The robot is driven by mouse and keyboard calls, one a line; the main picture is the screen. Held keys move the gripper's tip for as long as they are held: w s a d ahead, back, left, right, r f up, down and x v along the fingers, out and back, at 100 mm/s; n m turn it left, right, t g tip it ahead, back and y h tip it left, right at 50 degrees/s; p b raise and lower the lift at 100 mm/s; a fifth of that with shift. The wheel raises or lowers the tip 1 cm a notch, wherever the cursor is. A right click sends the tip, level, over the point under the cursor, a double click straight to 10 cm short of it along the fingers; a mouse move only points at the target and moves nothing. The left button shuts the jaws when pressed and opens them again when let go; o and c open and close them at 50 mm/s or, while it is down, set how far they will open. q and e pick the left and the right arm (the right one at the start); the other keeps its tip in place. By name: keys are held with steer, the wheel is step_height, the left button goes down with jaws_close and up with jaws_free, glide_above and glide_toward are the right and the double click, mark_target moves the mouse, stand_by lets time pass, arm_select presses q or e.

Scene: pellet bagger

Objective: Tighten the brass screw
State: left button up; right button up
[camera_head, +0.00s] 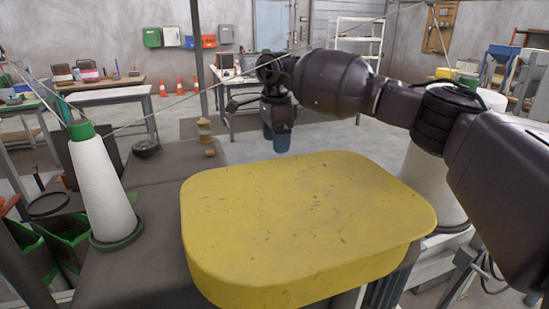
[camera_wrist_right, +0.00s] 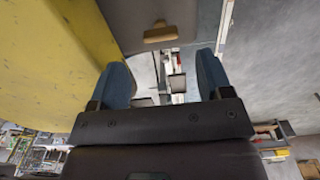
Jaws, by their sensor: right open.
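A small tan-brass piece (camera_head: 210,153), which may be the brass screw, sits on the dark grey machine top behind the yellow cover. Beside it stands a short stacked tan-brass post (camera_head: 204,130); I cannot tell which of them is the screw. In the right wrist view a tan-brass bar-shaped piece (camera_wrist_right: 160,33) lies on the grey surface, ahead of the fingertips and apart from them. My right gripper (camera_head: 279,138) is behind the yellow cover, right of the brass pieces, fingers pointing down. In the wrist view its blue fingers (camera_wrist_right: 163,75) are apart with nothing between them. My left gripper is not in view.
The large yellow cover (camera_head: 310,220) fills the front middle and also shows in the wrist view (camera_wrist_right: 50,60). A white thread cone (camera_head: 103,185) stands at left. A black dish (camera_head: 146,147) sits behind it. A thin thread runs across above the machine.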

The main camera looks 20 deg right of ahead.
steer(key=shift+f+p, duration=0.4)
steer(key=shift+f, duration=2.65)
steer(key=shift+c, duration=0.4)
steer(key=c, duration=0.8)
steer(key=shift+c, duration=0.2)
